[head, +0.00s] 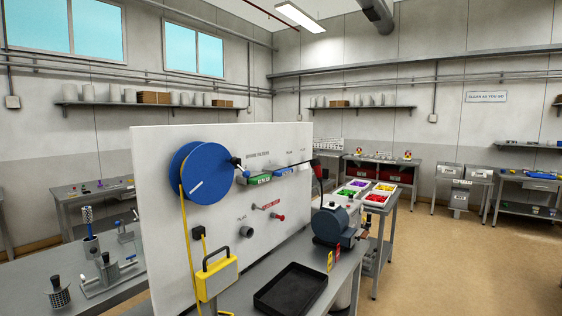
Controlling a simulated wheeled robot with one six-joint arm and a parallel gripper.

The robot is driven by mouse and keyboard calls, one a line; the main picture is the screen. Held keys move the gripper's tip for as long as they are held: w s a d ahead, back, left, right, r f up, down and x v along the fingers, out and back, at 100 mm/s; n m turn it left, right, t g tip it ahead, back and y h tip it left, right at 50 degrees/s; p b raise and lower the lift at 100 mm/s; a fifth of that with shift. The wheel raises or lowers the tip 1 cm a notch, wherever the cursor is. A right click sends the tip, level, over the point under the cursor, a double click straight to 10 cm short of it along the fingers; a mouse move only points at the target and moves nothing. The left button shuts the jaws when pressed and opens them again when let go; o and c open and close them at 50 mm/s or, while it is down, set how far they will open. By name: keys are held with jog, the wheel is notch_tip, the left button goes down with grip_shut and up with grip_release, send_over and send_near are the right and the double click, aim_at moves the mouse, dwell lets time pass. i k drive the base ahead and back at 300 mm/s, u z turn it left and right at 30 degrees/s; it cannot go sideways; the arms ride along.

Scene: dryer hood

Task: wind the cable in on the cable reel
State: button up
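The cable reel (205,172) is a blue disc with a short white line on its face, mounted at the upper left of an upright white panel (157,215). A dark knob (236,161) shows at its right edge; I cannot tell if it is the reel's crank. A yellow cable (185,220) hangs from the reel's left side down the panel, past a yellow box with a black handle (216,275). The cable's lower end is hard to make out near the bench. My gripper is not in view.
Green and blue labelled parts, red knobs (278,217) and a grey round fitting (246,232) sit on the panel right of the reel. A black tray (290,289) lies on the bench in front. A grey-blue machine (333,224) stands right. Open floor (460,270) is at the right.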

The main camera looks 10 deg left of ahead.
aim_at(205, 171)
jog(key=z, duration=0.25)
jog(key=i, duration=0.8)
jog(key=u, duration=1.85)
